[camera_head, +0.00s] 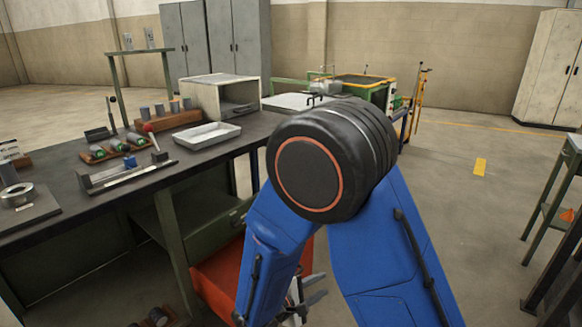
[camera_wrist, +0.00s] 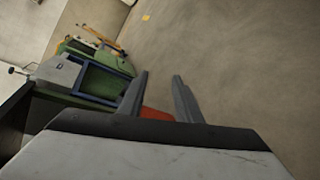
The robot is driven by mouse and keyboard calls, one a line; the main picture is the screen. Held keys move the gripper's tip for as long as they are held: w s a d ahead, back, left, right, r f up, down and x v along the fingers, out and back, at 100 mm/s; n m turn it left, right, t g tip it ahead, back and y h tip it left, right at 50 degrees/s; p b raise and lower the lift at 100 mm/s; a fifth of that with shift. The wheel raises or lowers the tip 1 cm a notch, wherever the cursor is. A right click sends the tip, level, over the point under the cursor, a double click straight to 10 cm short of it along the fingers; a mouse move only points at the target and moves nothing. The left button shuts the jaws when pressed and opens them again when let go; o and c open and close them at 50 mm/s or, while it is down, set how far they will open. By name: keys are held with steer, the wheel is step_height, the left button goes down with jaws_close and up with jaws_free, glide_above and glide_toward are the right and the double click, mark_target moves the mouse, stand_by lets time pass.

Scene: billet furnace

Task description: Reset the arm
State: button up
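My arm's blue links and black elbow joint fill the middle and lower middle of the head view. My gripper (camera_wrist: 160,98) shows in the wrist view with its two grey fingers apart and nothing between their tips. In the head view my gripper (camera_head: 305,298) is partly hidden behind the blue link, low beside the bench. Behind the fingers in the wrist view is an orange-red patch (camera_wrist: 157,114), which I cannot identify for certain.
A green-framed machine (camera_head: 365,85) stands behind. A green stand (camera_head: 550,190) is at right. Floor between is clear.

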steer(key=s+d+r+m+g+y, duration=0.1)
steer(key=s+d+r+m+g, duration=0.4)
steer(key=d, duration=0.4)
steer(key=s+d+r+m+g+y, duration=0.1)
steer(key=s+d+r+m+g, duration=0.25)
steer(key=d+r, duration=0.45)
steer(key=s+d+r+m+t+y, duration=0.1)
steer(key=s+d+r+m+y, duration=0.1)
steer(key=s, duration=0.5)
steer(key=s+d+r+m+t+y, duration=0.1)
steer(key=s+r+m+t+y, duration=0.1)
steer(key=s+r+m+y, duration=0.2)
steer(key=s+r+y, duration=0.2)
steer(key=s, duration=0.1)
steer(key=shift+s+d+r, duration=0.2)
steer(key=shift+d+r, duration=0.15)
steer(key=shift+d, duration=0.05)
